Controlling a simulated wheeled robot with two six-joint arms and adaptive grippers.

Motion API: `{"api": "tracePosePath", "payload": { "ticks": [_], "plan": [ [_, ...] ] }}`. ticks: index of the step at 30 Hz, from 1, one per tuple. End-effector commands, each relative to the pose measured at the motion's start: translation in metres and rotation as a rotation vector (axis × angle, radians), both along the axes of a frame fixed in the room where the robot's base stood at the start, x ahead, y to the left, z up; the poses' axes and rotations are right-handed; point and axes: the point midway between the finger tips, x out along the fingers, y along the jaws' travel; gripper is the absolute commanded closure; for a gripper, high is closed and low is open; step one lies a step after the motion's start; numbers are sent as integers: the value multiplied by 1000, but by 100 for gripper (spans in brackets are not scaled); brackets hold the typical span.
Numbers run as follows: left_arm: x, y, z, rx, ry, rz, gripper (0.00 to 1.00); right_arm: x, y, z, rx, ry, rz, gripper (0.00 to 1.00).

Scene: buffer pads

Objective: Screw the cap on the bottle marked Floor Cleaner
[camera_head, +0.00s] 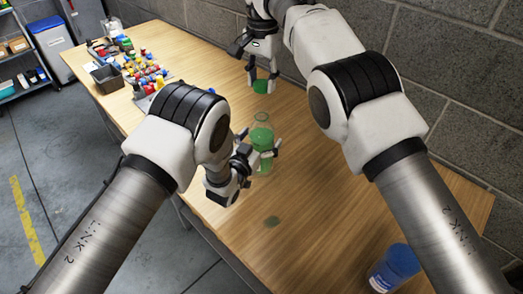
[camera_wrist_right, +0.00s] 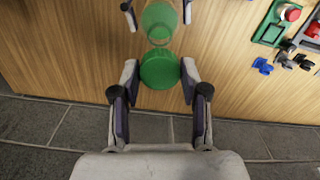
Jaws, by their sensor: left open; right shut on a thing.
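A clear bottle with green contents (camera_head: 262,136) stands on the table in the head view; no marking on it is readable. My left gripper (camera_head: 260,143) is open, with its fingers on either side of the bottle. My right gripper (camera_head: 262,79) is shut on a green cap (camera_head: 261,87), beyond the bottle and apart from it. In the right wrist view, the round green cap (camera_wrist_right: 160,69) sits between the right fingertips (camera_wrist_right: 159,78). The bottle (camera_wrist_right: 160,22) shows past it, between the left gripper's fingertips (camera_wrist_right: 159,11).
The wooden table (camera_head: 330,190) is clear around the bottle. A blue container (camera_head: 395,268) stands at the near right. A grey bin (camera_head: 107,78) and several small coloured items (camera_head: 148,72) are at the far left end. A block wall (camera_head: 455,90) runs along the right side.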

Motion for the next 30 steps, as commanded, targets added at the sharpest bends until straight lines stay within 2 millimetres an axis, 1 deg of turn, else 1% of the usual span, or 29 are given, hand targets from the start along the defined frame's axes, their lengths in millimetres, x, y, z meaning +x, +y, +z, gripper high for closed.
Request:
{"api": "tracePosePath", "payload": {
  "ticks": [2,5,6,8,9,10,14,21,23,30],
  "plan": [
    [0,0,0,0,0,0,0,0,0,0,0,0,0,66],
    [0,0,0,0,0,0,32,0,0,0,0,0,0,66],
    [0,0,0,0,-1,0,46,0,0,0,0,0,0,66],
    [0,0,0,0,-1,0,67,0,0,0,0,0,0,66],
    [0,0,0,0,-1,0,81,0,0,0,0,0,0,66],
    [0,0,0,0,-1,0,86,0,0,0,0,0,0,66],
    [0,0,0,0,-1,0,86,0,0,-5,-1,2,0,66],
    [0,0,0,0,-1,0,87,0,0,-40,-3,3,0,66],
    [0,0,0,0,-1,0,87,0,0,-47,-3,1,0,66],
    [0,0,1,0,-1,0,87,1,0,-49,-3,-1,0,66]
  ]
}}
